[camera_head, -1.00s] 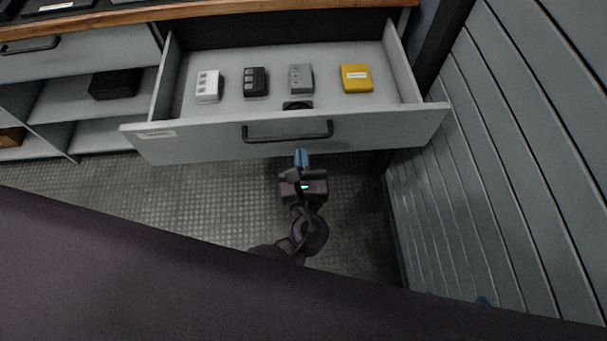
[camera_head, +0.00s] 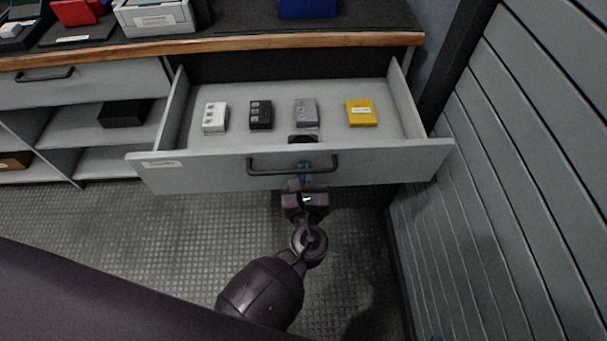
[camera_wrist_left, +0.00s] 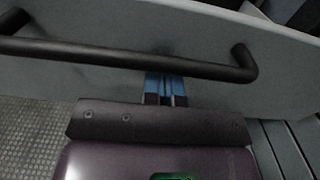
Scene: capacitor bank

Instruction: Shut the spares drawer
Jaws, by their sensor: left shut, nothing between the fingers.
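The spares drawer (camera_head: 215,177) stands pulled out under the worktop, with a grey front and a dark bar handle (camera_head: 345,167). Inside lie a white block (camera_head: 214,117), a black block (camera_head: 260,115), a grey block (camera_head: 306,112) and a yellow box (camera_head: 361,113). My left gripper (camera_head: 304,172) is shut and empty at the middle of the drawer front. In the left wrist view, its blue fingers (camera_wrist_left: 165,87) point at the front, and the handle bar (camera_wrist_left: 110,57) crosses in front of their tips. I cannot tell whether they touch. My right gripper is not in view.
The wooden-edged worktop (camera_head: 230,43) above carries a grey case (camera_head: 155,18), a blue bin (camera_head: 306,8) and red items. A slatted wall (camera_head: 520,170) stands close on the right. Open shelves (camera_head: 105,135) are on the left. The floor before the drawer is bare.

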